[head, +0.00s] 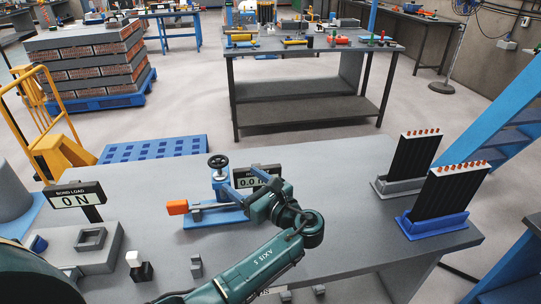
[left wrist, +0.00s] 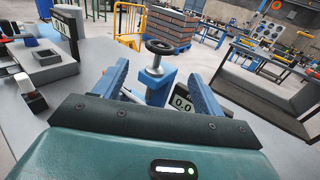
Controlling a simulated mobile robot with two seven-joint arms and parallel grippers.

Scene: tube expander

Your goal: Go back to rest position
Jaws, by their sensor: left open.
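My left gripper (head: 248,190) is above the grey workbench (head: 335,180), close to the blue tube expander (head: 216,185) with its dark handwheel. In the left wrist view, the two blue fingers of the gripper (left wrist: 158,70) are spread apart with nothing held between them. The expander's handwheel (left wrist: 160,46) and blue post show beyond and between the fingers. An orange-red handle (head: 177,207) points left from the expander's base. A small display reading 0.0 (head: 252,181) stands behind the gripper and is partly hidden. My right gripper is not in view.
Two racks of dark tubes, one grey-based (head: 399,187) and one blue-based (head: 437,223), stand at the bench's right. A load display (head: 79,193) reading 0 N and a grey fixture (head: 92,238) are at the left.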

